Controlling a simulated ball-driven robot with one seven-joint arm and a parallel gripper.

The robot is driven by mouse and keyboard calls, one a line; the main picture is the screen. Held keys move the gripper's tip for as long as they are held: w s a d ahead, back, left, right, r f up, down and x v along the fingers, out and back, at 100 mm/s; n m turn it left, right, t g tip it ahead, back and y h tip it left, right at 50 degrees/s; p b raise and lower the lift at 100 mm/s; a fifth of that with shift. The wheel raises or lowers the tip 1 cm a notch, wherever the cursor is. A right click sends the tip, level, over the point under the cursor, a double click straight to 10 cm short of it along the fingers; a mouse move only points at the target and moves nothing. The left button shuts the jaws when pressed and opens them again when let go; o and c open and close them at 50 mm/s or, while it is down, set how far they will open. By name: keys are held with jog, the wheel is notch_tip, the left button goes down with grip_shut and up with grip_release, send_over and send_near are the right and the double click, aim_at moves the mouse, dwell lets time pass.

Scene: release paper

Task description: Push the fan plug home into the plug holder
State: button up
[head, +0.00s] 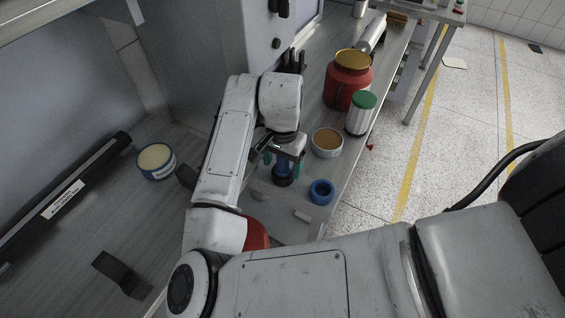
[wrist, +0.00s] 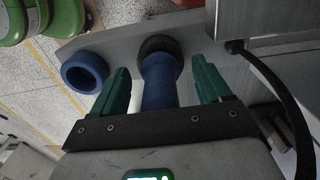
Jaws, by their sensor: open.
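The fan plug appears to be the blue cylinder (wrist: 158,88) with a dark round end (wrist: 158,46); it also shows in the head view (head: 283,168), upright over the grey plate. My gripper (wrist: 160,66) is open, with one green finger on each side of the blue cylinder and a gap on both sides. In the head view my gripper (head: 283,163) points down at the plate. A blue ring (wrist: 85,72) with an open centre, perhaps the plug holder, lies beside it; the head view shows it too (head: 321,191). How deep the plug sits is hidden.
A bowl with brown contents (head: 327,142), a green-lidded white canister (head: 361,113) and a red container (head: 347,80) stand behind. Small grey pieces (head: 302,216) lie on the plate. A black cable (wrist: 280,95) hangs right in the wrist view. A tin (head: 156,161) stands left.

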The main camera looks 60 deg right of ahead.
notch_tip(320, 180, up, 10)
jog(key=shift+r, duration=0.1)
dwell(0.9)
